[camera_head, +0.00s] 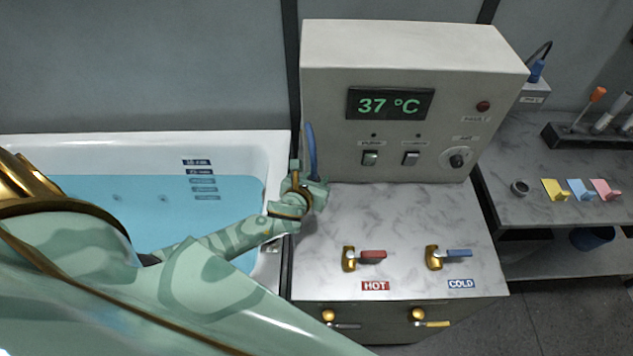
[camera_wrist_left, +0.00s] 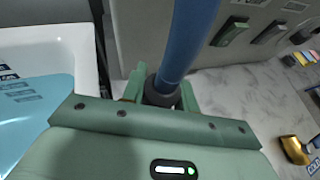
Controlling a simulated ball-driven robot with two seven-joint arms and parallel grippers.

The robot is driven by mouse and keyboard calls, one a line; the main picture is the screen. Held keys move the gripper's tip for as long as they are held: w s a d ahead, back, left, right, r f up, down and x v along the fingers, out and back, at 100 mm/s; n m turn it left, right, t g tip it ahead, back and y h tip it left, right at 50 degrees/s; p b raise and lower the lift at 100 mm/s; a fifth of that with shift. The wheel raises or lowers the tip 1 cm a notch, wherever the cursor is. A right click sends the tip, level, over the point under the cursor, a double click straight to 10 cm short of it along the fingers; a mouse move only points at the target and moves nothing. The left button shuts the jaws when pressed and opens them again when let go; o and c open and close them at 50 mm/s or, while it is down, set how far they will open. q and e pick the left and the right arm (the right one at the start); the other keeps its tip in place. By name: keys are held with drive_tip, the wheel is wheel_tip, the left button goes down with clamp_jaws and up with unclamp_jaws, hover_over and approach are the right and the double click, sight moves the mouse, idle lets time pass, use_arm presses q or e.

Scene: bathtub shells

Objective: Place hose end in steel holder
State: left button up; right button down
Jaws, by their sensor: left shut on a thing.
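My left gripper (camera_head: 308,188) is shut on the blue hose (camera_head: 311,150) at the left edge of the marble counter, beside the control box. The hose rises upright above the gripper, close to the control box's left side. In the left wrist view, the blue hose (camera_wrist_left: 188,40) comes out of a dark grey collar (camera_wrist_left: 160,92) between the green fingers. The hose's lower part is hidden by the gripper. I cannot pick out a steel holder with certainty. My right gripper is out of view.
The control box (camera_head: 405,60) reads 37 °C and stands at the counter's back. The hot tap (camera_head: 368,255) and cold tap (camera_head: 448,254) stand at its front. The water-filled tub (camera_head: 240,150) is left. A right-hand bench (camera_head: 545,210) holds coloured pieces and a grey box (camera_head: 533,97).

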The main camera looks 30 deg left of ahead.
use_arm(q)
drive_tip(key=shift+f, duration=0.2)
drive_tip(key=o, duration=0.6)
drive_tip(key=shift+f, duration=0.15)
drive_tip(key=o, duration=0.5)
drive_tip(key=shift+c, duration=0.2)
drive_tip(key=shift+r, duration=0.3)
drive_tip(key=p+v, duration=0.2)
drive_tip(key=v, duration=1)
drive_tip(key=shift+s+f, duration=0.1)
drive_tip(key=shift+f, duration=0.1)
